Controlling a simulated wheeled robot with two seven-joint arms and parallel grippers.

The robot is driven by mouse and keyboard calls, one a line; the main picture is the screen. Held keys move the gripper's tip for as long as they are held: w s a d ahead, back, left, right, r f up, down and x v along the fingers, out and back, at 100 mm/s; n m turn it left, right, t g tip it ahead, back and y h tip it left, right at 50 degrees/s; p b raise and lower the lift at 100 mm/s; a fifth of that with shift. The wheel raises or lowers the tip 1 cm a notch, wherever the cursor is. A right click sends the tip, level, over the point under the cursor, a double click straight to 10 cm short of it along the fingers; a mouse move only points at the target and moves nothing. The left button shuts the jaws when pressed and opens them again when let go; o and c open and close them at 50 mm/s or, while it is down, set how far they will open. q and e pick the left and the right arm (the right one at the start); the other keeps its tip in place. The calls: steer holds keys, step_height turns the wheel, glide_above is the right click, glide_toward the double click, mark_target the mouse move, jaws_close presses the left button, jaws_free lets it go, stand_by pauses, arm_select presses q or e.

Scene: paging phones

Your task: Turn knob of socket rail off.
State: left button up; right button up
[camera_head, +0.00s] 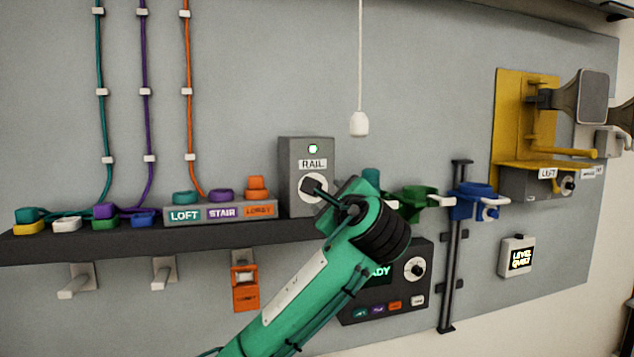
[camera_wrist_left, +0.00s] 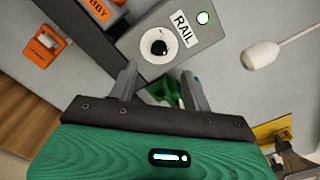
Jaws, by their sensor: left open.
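The socket rail box (camera_head: 290,158) is a grey block labelled RAIL with a lit green-white lamp (camera_head: 313,149), standing on the dark shelf. Its white round dial (camera_head: 303,192) has a black knob, which shows clearly in the left wrist view (camera_wrist_left: 159,47). My left gripper (camera_head: 325,191) is in front of the dial, partly hiding it in the head view. In the left wrist view the open jaws (camera_wrist_left: 159,72) point at the dial, one finger to each side, with the knob just beyond the tips. Whether they touch the box is not clear.
A labelled LOFT, STAIR, LOBBY block (camera_head: 221,211) adjoins the box on the left. A white pull cord (camera_head: 359,124) hangs to the upper right. Green (camera_head: 413,201) and blue (camera_head: 473,202) holders and a dark panel (camera_head: 414,290) lie right of my arm.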

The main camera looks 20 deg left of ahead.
arm_select(q)
steer(key=p+x, duration=0.4)
steer(key=x, duration=0.5)
steer(key=shift+a, duration=0.15)
steer(key=shift+w, duration=0.1)
steer(key=shift+f, duration=0.1)
steer(key=c, duration=1)
